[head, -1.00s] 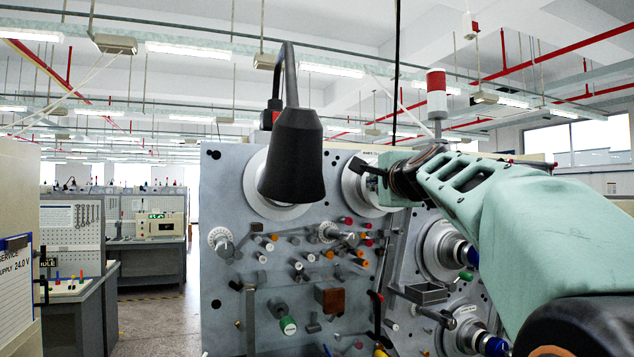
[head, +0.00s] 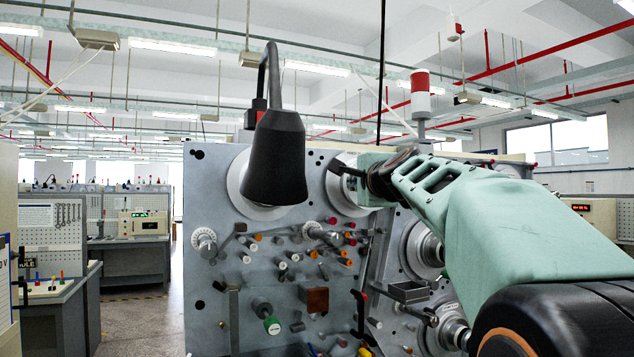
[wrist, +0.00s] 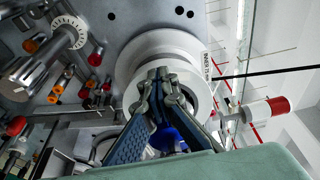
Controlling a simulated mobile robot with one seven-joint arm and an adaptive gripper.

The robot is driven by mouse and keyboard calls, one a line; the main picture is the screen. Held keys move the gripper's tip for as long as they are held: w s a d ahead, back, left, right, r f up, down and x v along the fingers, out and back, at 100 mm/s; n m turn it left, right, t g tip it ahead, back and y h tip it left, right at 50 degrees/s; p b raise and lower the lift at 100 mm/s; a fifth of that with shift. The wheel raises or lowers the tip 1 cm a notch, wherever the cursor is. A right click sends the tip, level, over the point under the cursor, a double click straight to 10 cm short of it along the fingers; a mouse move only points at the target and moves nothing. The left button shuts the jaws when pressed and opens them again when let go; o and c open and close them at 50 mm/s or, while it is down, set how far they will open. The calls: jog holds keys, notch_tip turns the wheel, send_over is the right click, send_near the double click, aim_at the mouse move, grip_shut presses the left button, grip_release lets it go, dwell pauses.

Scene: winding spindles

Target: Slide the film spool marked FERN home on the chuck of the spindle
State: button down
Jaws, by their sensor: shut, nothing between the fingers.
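My gripper (head: 349,172) is at the upper right of the grey spindle panel (head: 215,260), in front of a pale round flange (head: 338,198). In the wrist view my gripper's two fingers (wrist: 160,82) come together and appear shut and empty, and they overlap the flange's large pale rings (wrist: 135,65). Something blue (wrist: 172,128) shows between and below the fingers; I cannot tell what it is. A white label (wrist: 211,62) beside the rings seems to read "INNER". I can make out no FERN mark. My fingers hide the flange's middle.
A black lamp (head: 275,155) hangs before a second large disc (head: 240,185) left of my gripper. Several small rollers and pegs stick out of the panel below. A small grey tray (head: 408,291) and another hub (head: 425,250) sit at lower right. The aisle floor (head: 138,318) at left is clear.

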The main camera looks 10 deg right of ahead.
jog(key=s+b, duration=0.1)
jog(key=s+d, duration=0.1)
jog(key=s, duration=0.1)
jog(key=shift+s+f+b, duration=0.1)
jog(key=shift+s+b, duration=0.2)
jog(key=shift+b, duration=0.05)
